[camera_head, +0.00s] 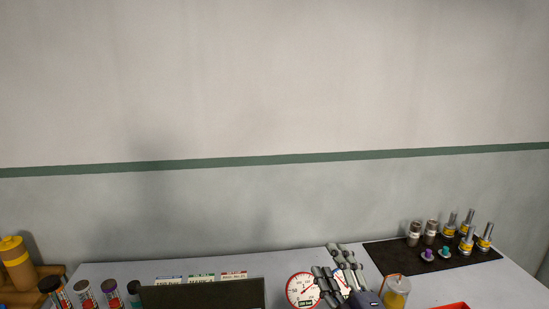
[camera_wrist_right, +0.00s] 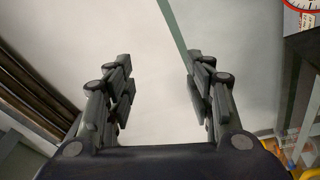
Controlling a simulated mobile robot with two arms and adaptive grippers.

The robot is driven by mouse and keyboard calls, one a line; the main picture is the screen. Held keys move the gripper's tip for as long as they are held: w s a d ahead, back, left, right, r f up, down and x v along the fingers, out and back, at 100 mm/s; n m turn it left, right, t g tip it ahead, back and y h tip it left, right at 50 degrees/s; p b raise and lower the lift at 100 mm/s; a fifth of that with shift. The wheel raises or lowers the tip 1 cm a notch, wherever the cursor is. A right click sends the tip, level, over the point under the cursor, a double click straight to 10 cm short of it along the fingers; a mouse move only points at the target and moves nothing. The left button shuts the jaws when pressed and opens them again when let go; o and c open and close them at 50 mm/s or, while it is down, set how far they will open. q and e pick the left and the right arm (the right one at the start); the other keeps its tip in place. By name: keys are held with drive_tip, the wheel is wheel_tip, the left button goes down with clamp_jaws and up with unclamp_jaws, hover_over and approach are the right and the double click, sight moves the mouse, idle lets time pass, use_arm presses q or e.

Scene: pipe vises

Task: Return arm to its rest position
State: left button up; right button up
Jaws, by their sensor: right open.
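My right gripper (camera_head: 343,262) shows at the bottom of the head view, right of centre, in front of a round gauge (camera_head: 302,290) with a red rim. In the right wrist view its two fingers (camera_wrist_right: 160,95) stand wide apart with nothing between them. Behind them is plain wall. Most of the right arm is below the head view's lower edge. My left gripper does not show in either view.
A table (camera_head: 300,265) runs along the wall. A dark mat (camera_head: 385,256) at the right carries several metal fittings (camera_head: 466,240). A dark panel (camera_head: 200,294) stands left of the gauge. Several jars (camera_head: 86,293) and a yellow cylinder (camera_head: 15,262) stand at the left.

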drive_tip(key=s+d+f+m+g+h, duration=0.35)
drive_tip(key=s+f+m+g, duration=0.2)
drive_tip(key=s+f, duration=0.45)
drive_tip(key=s+d+f+m+g+h, duration=0.2)
drive_tip(key=s+d+f+m+g, duration=0.4)
drive_tip(key=f, duration=0.6)
drive_tip(key=s+a+f+m+g, duration=0.1)
drive_tip(key=s+f+m+g, duration=0.3)
drive_tip(key=s, duration=1)
drive_tip(key=s+f+g+b, duration=0.3)
drive_tip(key=f+b, duration=0.9)
drive_tip(key=f, duration=3)
drive_tip(key=s+d+f+b, duration=0.1)
drive_tip(key=s+f+b, duration=0.3)
drive_tip(key=s+f, duration=0.4)
drive_tip(key=s+d+f+b, duration=0.1)
drive_tip(key=s+f+b, duration=0.3)
drive_tip(key=s+f, duration=0.4)
wheel_tip(320, 180, down, 6)
drive_tip(key=shift+s+d+f+n+b, duration=0.1)
drive_tip(key=shift+s+d+n+b, duration=0.25)
drive_tip(key=shift+n+b, duration=0.1)
